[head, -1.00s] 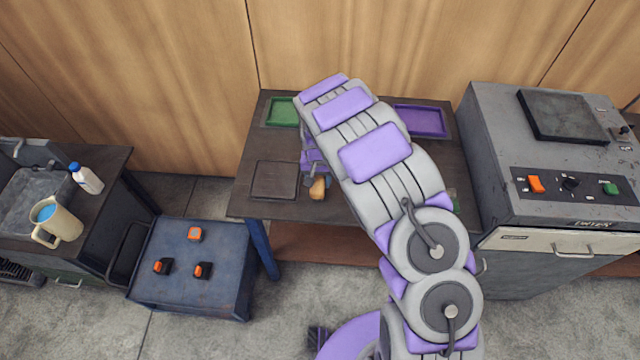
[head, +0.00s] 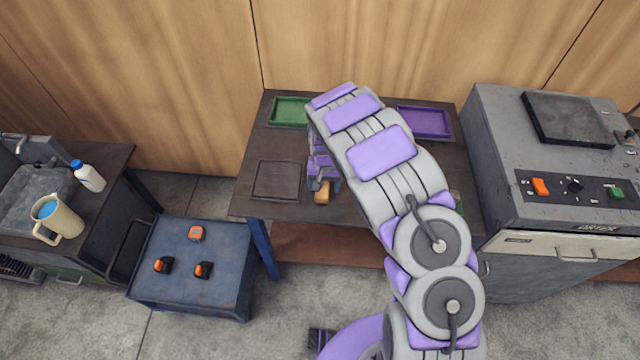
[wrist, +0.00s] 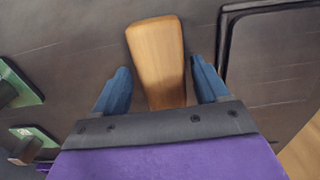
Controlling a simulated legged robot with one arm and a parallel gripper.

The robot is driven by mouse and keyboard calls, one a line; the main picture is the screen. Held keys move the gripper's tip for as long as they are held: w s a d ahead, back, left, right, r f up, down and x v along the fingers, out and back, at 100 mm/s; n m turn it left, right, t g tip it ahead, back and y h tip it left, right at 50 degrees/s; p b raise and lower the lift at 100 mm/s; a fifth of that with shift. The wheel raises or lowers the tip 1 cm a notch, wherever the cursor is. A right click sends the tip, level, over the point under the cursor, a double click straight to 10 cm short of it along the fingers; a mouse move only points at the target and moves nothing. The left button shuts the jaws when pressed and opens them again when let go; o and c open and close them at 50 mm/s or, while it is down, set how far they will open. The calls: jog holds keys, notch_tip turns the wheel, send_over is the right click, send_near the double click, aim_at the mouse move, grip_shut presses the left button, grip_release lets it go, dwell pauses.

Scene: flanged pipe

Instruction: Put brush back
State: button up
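The brush shows as a tan wooden handle (wrist: 157,58) in the wrist view, over the dark tabletop. It also shows in the head view (head: 322,193), beside the end of my arm. My gripper (wrist: 161,88) has its two blue fingers apart, one on each side of the handle, with a visible gap on both sides. The same gripper (head: 325,182) is partly hidden by my arm in the head view. The brush's other end is hidden behind the gripper body, so I cannot see bristles.
The dark table (head: 250,200) holds a dark square tray (head: 276,180) left of the brush, a green tray (head: 289,112) and a purple tray (head: 425,122) at the back. Small green-based items (wrist: 18,84) stand at the wrist view's left. A grey machine (head: 488,150) stands right.

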aim_at(326, 184)
jog(key=shift+d+r, duration=0.15)
jog(key=shift+d, duration=0.85)
jog(key=shift+a, duration=0.3)
jog(key=shift+a+r, duration=0.85)
jog(key=shift+r, duration=0.3)
jog(key=shift+r+p, duration=0.6)
jog(key=shift+r, duration=4.5)
jog(key=s+d+r+m, duration=0.1)
jog(key=s+d+r, duration=1.2)
jog(key=d+r, duration=0.1)
jog(key=shift+n+g, duration=0.7)
jog(key=shift+g, duration=0.2)
jog(key=s+d+r, duration=0.1)
jog(key=s+r, duration=0.1)
jog(key=s, duration=0.7)
jog(key=s+d+r, duration=0.1)
jog(key=s, duration=0.8)
jog(key=s+d+r, duration=0.1)
jog(key=s+r, duration=0.1)
jog(key=s, duration=0.7)
jog(key=shift+r, duration=0.35)
